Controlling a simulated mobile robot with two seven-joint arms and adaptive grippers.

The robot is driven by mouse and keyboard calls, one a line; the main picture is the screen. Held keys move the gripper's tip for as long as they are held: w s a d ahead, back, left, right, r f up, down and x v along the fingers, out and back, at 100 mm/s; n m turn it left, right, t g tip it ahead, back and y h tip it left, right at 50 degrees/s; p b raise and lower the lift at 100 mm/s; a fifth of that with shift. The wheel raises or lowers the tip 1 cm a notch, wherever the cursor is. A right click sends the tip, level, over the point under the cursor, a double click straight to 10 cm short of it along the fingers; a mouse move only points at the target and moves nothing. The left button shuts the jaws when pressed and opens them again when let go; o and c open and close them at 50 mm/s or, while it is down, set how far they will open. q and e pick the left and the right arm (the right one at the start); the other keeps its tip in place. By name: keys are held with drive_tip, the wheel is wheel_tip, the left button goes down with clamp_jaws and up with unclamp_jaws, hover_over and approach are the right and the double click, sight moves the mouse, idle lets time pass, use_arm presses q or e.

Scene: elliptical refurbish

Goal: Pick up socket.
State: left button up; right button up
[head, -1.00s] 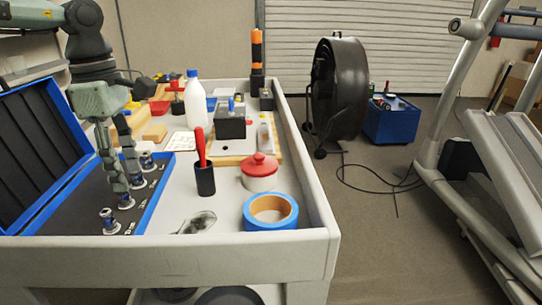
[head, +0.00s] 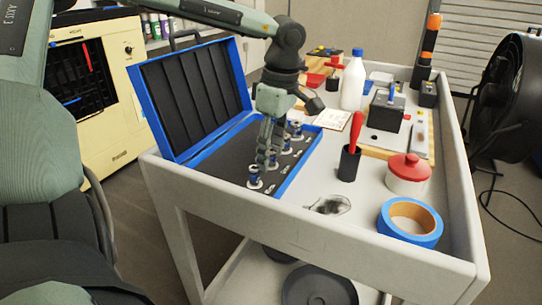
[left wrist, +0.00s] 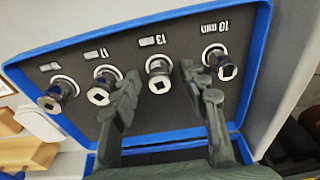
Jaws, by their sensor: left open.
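Several silver sockets stand in a row in an open blue case (head: 176,149) with a dark foam inside. In the left wrist view the socket marked 13 (left wrist: 159,82) lies between my open left fingers (left wrist: 160,72). The socket marked 10 mm (left wrist: 222,66) is to the right of them. The socket marked 11 (left wrist: 102,86) and another socket (left wrist: 56,96) are to the left. In the head view my left gripper (head: 268,158) points down over the row, partly hiding it; the nearest socket (head: 254,178) shows below. Contact cannot be told. My right gripper is not visible.
The case sits at the left of a grey cart with raised rims (head: 320,238). To its right are a black cup (head: 349,164) with a red-handled tool, a red-lidded jar (head: 408,176) and blue tape (head: 411,222). A white bottle (head: 353,82) stands behind.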

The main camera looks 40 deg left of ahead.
use_arm(q)
clamp_jaws()
idle(0.3)
